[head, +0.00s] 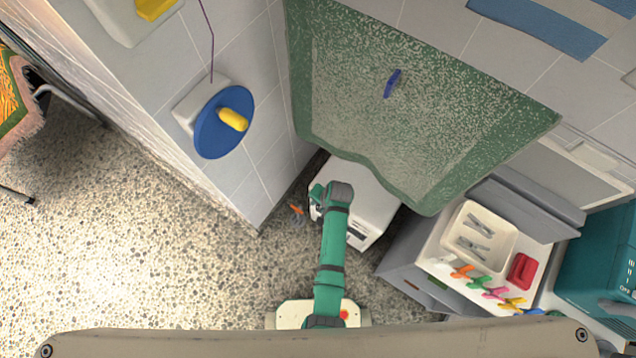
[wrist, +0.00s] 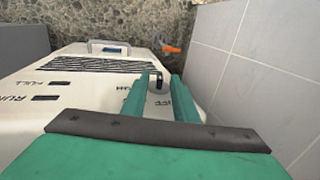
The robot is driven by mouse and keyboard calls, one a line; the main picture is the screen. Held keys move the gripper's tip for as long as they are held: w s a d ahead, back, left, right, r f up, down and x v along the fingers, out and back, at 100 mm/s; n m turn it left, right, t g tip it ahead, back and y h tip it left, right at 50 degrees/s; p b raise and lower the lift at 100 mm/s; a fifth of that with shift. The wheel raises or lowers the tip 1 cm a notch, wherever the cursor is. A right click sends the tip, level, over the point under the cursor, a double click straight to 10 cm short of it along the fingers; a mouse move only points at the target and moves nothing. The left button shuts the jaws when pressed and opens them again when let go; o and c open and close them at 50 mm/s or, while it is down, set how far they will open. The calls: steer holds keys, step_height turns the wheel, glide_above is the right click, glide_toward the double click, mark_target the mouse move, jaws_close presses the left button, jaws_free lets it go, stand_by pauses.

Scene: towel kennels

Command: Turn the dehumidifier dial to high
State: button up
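The dehumidifier (head: 372,207) is a white box on the floor in the corner, below a hanging green towel. My gripper (head: 317,203) is over its left side in the head view, where my arm hides part of its top. In the wrist view the dehumidifier (wrist: 95,95) shows a dark vent grille, a handle and upside-down lettering. Its small dark dial (wrist: 158,82) shows between the two green fingers of my gripper (wrist: 162,73). The fingers are apart, with a gap visible beside the dial. I cannot read which setting the dial points to.
A tiled wall (wrist: 238,65) stands close on the right in the wrist view. The green-bordered towel (head: 420,110) hangs above. A grey cabinet with a tray (head: 480,240) and clothespins stands right. Speckled floor is open at left.

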steer(key=v, duration=0.8)
steer(key=shift+r, duration=0.25)
